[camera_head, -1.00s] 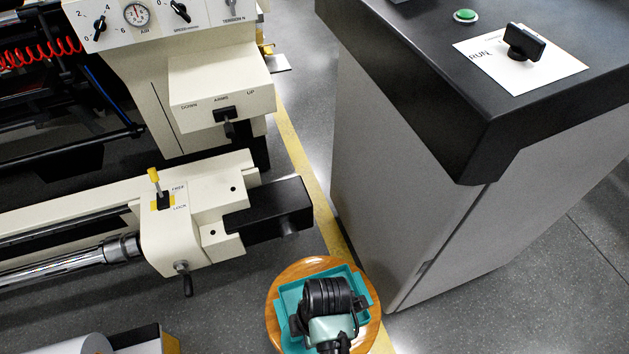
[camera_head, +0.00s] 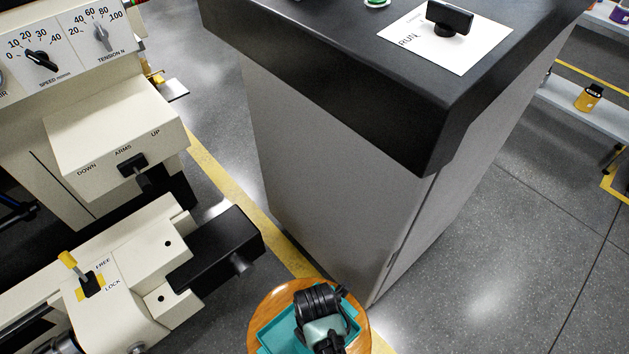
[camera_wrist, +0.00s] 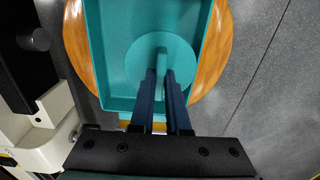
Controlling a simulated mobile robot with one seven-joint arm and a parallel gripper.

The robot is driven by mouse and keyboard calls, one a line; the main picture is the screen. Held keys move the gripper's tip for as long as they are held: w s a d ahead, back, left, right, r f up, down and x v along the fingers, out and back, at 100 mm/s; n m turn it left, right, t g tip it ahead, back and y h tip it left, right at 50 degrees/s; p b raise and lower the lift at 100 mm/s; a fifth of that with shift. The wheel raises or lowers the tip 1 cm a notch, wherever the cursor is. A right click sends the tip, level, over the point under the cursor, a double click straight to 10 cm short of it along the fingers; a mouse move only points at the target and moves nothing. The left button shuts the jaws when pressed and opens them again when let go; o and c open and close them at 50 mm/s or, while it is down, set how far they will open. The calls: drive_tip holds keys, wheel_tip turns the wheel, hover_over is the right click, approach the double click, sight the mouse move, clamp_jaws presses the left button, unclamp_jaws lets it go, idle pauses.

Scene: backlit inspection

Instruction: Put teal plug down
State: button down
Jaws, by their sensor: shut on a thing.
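The teal plug (camera_wrist: 138,61), a round disc with an upright stem, is in the wrist view over the floor of a teal tray (camera_wrist: 121,102). My gripper (camera_wrist: 166,74) is shut on the plug's stem, with its two dark fingers on either side. I cannot tell whether the disc touches the tray floor. The tray, also in the head view (camera_head: 277,337), sits on a round wooden stool top (camera_head: 263,311). In the head view my wrist covers the plug and the fingertips.
A grey cabinet (camera_head: 330,170) with a black top stands close behind the stool. A cream machine (camera_head: 115,130) with a black protruding block (camera_head: 217,250) is at the left. A shelf (camera_head: 580,102) with a yellow container (camera_head: 588,97) is at far right. Open floor lies right of the cabinet.

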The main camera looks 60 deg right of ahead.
wheel_tip(320, 180, down, 3)
drive_tip(key=shift+f+b, duration=0.1)
drive_tip(key=shift+b, duration=0.4)
drive_tip(key=c, duration=0.9)
unclamp_jaws()
